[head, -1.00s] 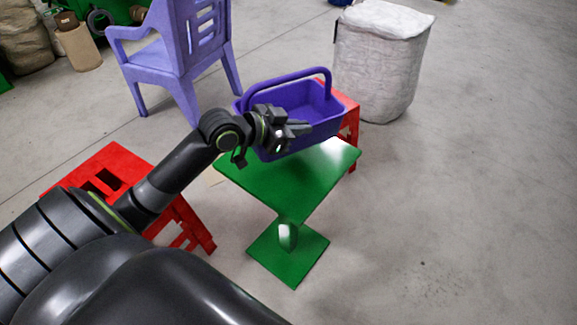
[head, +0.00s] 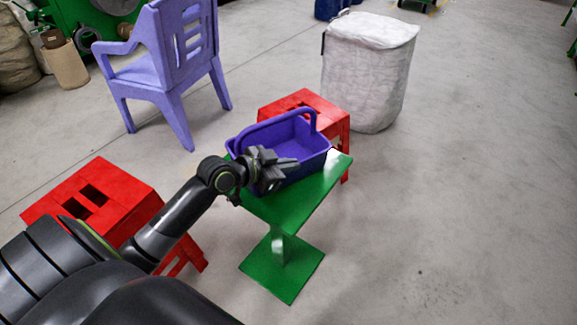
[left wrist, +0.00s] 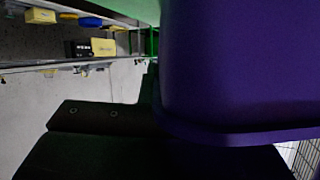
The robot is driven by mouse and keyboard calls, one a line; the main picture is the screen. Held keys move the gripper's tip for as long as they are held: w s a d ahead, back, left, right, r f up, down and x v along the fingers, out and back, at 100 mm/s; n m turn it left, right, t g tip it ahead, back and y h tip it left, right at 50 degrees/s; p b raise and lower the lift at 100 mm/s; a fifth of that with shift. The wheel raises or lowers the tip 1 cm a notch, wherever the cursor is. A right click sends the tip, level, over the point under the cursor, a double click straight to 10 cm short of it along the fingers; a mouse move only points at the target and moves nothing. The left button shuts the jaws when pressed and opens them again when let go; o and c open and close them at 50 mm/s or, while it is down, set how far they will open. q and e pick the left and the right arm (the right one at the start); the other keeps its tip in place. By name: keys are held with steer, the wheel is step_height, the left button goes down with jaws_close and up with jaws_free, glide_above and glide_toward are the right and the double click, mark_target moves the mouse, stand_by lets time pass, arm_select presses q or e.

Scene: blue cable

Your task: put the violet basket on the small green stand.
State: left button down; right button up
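The violet basket (head: 308,163) is upright over the far left part of the green stand's top (head: 312,192), with its handle raised. Its base looks to be at the top, but I cannot tell whether it bears fully on it. My left gripper (head: 285,168) is at the basket's near side and looks shut on its rim; the fingertips are partly hidden. In the left wrist view the basket wall (left wrist: 235,65) fills the right side, close to the dark gripper parts. My right gripper is not in view.
A red stool (head: 100,195) stands at left, partly behind my arm. Another red stool (head: 300,98) is just behind the stand. A violet chair (head: 165,75) and a white sack (head: 368,75) stand farther back. The floor at right is clear.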

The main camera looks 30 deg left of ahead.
arm_select(q)
steer(key=c, duration=1.6)
jaws_free()
steer(key=shift+c, duration=0.2)
steer(key=shift+s, duration=0.1)
